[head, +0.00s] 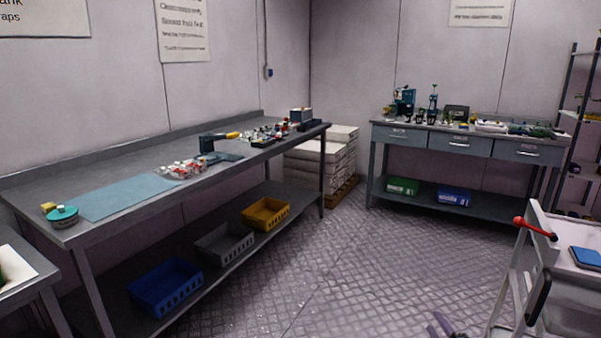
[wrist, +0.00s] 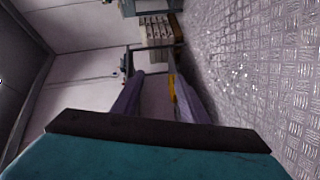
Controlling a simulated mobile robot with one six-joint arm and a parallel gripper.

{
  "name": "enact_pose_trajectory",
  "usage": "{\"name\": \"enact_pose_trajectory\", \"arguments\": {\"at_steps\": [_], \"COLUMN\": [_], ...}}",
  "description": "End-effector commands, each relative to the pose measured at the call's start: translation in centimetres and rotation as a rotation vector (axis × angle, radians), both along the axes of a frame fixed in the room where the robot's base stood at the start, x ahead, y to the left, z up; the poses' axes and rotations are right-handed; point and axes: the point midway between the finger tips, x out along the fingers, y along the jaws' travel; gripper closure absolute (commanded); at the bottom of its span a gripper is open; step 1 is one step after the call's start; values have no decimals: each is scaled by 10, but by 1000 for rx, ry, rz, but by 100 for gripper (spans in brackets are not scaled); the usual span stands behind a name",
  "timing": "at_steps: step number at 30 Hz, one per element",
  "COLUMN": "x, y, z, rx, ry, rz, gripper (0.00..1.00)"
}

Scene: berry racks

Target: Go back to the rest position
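My gripper (wrist: 158,78) shows in the wrist view as a teal body with a dark bar and two purple fingers. The fingers stand apart, with background visible between them and nothing held. In the head view, the purple fingertips of my gripper (head: 440,325) just show at the bottom edge, over the floor and left of the white cart. The rest of the arm is hidden there.
A long grey workbench (head: 100,163) runs along the left wall, with crates on its lower shelf. A drawer bench (head: 455,146) stands at the back. The white cart (head: 575,262) is close at right. The patterned floor (head: 350,260) between them is clear.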

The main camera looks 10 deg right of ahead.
Motion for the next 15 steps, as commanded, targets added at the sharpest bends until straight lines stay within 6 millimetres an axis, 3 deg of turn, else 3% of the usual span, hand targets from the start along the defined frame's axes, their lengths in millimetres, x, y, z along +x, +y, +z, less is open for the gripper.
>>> {"name": "enact_pose_trajectory", "arguments": {"at_steps": [1,6,15], "x": [7,24,38], "y": [16,60,133], "z": [2,-9,-36], "rx": [18,84,211], "ry": [10,50,159], "rz": [7,3,-38], "gripper": [60,60,60]}}
